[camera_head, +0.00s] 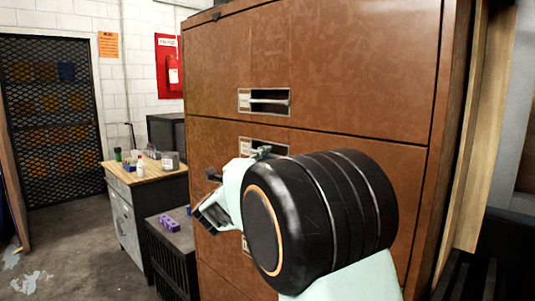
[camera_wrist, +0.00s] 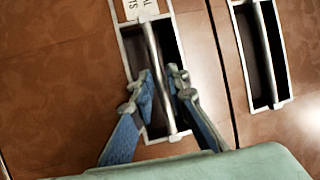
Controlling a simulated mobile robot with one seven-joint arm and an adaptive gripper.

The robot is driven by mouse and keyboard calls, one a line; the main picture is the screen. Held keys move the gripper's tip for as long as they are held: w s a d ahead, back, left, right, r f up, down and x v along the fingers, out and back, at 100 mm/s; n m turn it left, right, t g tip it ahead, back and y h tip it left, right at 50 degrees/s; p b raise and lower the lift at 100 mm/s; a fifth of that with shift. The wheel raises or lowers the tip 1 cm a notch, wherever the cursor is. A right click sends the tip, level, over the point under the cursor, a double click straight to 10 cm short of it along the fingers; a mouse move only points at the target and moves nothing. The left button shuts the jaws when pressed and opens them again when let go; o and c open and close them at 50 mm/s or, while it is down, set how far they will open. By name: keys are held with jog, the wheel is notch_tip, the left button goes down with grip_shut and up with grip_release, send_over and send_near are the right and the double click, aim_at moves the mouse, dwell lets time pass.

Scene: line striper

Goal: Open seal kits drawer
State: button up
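The drawer handle (camera_wrist: 152,47) between my fingers is a pale metal bar across a dark recess in a brown drawer front. A white label (camera_wrist: 139,8), partly cut off and ending in "TS", sits at one end of its frame. In the head view this appears to be the second handle (camera_head: 268,143) down, partly hidden by my gripper. My gripper (camera_wrist: 164,76) is open, one blue finger on each side of the bar. A gap shows between the right finger and the bar; I cannot tell whether the left finger touches. The drawer is shut, flush with the cabinet (camera_head: 350,60).
Another handle (camera_wrist: 259,55) lies to the right in the wrist view; the top drawer's handle (camera_head: 264,101) shows in the head view. A workbench (camera_head: 150,172) with bottles and a dark crate (camera_head: 172,245) stand left of the cabinet. Open floor (camera_head: 80,245) lies at the far left.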

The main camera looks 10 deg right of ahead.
jog(key=shift+x, duration=0.9)
jog(key=shift+c, duration=0.6)
grip_shut()
jog(key=s+a+b, duration=0.3)
jog(key=s+a, duration=0.7)
jog(key=a, duration=0.4)
jog(key=s+a+b, duration=0.3)
jog(key=s+a, duration=0.7)
jog(key=a, duration=0.3)
jog(key=shift+a, duration=0.35)
jog(key=shift+s+f, duration=0.1)
jog(key=shift+o, duration=0.6)
grip_release()
